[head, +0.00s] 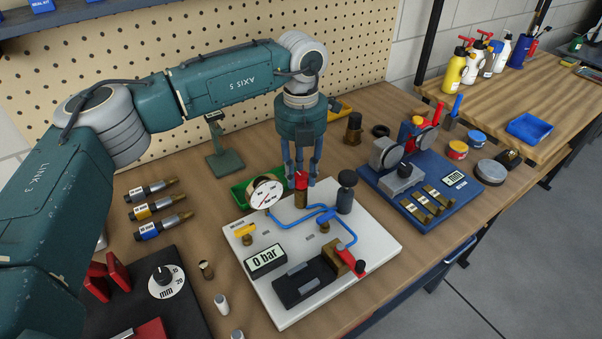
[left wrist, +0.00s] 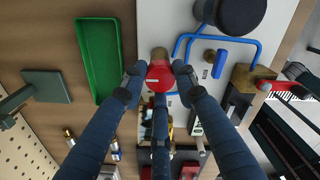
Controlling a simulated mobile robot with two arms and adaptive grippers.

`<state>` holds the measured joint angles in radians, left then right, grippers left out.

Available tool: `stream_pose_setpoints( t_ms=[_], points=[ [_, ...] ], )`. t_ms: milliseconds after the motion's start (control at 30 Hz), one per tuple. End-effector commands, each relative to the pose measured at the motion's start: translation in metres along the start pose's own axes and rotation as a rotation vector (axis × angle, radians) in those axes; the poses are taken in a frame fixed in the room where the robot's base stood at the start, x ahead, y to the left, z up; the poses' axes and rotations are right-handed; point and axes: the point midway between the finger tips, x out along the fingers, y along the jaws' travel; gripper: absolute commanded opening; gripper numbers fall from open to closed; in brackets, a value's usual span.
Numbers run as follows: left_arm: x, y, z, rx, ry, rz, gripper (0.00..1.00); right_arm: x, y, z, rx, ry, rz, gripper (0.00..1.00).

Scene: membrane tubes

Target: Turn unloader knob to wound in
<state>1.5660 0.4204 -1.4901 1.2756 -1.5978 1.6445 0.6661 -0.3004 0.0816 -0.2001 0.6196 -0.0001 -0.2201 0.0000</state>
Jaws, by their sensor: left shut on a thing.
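The unloader knob (head: 301,181) is a small red knob on a brass body, standing at the back of the white test board (head: 240,290). In the left wrist view the red knob (left wrist: 161,77) is seen from above with a pale line on its top. My left gripper (head: 302,172) points straight down over it. Its fingers (left wrist: 158,80) close around the knob from several sides. A round white gauge (head: 266,194) stands just left of the knob, and a display (head: 266,260) on the board reads 0 bar. My right gripper is out of view.
A dark cylinder (head: 346,190) and blue pipes (head: 310,213) are close to the right of the knob. A green tray (head: 240,193) lies behind the gauge. A blue board with fittings (head: 440,170) is to the right; labelled tubes (head: 160,208) lie to the left.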

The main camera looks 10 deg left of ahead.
Motion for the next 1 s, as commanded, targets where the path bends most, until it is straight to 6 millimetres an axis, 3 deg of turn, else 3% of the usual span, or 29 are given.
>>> stream_pose_setpoints(
  t_ms=[367,400,467,800,1000],
  points=[
    [-0.001,0.000,0.000,0.004,0.000,0.000,0.03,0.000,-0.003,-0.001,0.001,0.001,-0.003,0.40],
    [-0.001,0.000,0.000,0.004,0.000,0.000,0.35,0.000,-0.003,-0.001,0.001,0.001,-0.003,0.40],
    [-0.001,0.000,0.000,0.004,0.000,0.000,0.47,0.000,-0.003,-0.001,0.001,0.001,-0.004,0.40],
    [-0.003,0.000,0.000,0.003,-0.001,0.000,0.48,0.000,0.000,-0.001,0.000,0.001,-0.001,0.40],
    [-0.030,0.000,0.001,0.003,-0.004,-0.001,0.48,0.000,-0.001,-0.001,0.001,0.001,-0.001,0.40]
  ],
)
